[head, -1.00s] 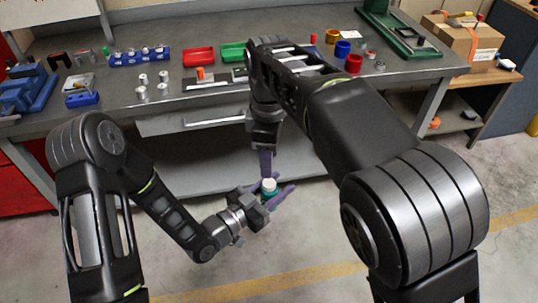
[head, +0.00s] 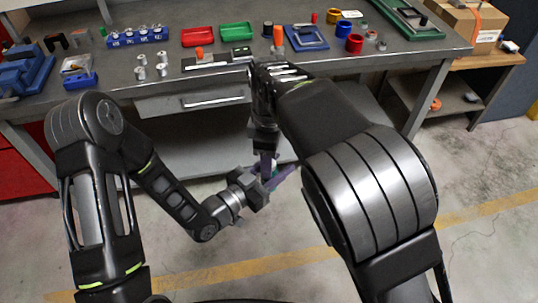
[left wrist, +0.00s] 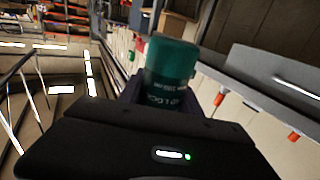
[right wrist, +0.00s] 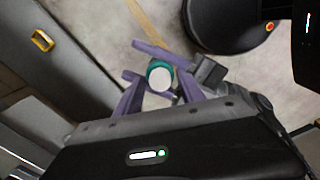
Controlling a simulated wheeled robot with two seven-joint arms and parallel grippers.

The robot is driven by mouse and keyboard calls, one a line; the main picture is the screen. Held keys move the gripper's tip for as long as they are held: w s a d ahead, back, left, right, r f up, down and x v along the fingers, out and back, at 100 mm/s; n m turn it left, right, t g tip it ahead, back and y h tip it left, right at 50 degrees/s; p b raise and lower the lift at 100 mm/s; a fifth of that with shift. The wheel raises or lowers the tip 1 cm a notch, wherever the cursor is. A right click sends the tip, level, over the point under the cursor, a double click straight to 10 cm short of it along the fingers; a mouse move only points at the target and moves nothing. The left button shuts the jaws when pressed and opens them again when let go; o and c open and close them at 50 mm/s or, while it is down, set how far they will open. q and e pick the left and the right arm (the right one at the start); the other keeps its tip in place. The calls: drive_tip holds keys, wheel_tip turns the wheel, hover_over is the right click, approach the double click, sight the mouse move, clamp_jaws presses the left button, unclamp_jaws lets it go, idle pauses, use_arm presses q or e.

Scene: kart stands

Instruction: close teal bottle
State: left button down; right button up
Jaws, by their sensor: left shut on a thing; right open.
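The teal bottle (left wrist: 170,68) is in my left gripper (head: 281,174), which is shut on it in front of the bench. Lettering on the bottle shows upside down in the left wrist view. In the right wrist view, a round white top (right wrist: 159,78) shows inside a teal rim. I cannot tell how firmly the white part sits on the bottle. My right gripper (right wrist: 160,88) is open, with its purple fingers on either side of the white top. In the head view the right gripper hides most of the bottle.
The grey workbench (head: 120,88) stands behind, with a drawer (head: 195,100) in its front. On it are a red tray (head: 199,37), a green tray (head: 237,31), a blue tray (head: 306,38) and several small parts. Free floor lies below the grippers.

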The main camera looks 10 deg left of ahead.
drive_tip(key=shift+c, duration=0.4)
clamp_jaws()
drive_tip(key=m, duration=0.4)
drive_tip(key=shift+m, duration=0.4)
drive_tip(key=m, duration=0.4)
drive_tip(key=shift+m, duration=0.4)
drive_tip(key=m, duration=0.8)
drive_tip(key=shift+o, duration=0.8)
unclamp_jaws()
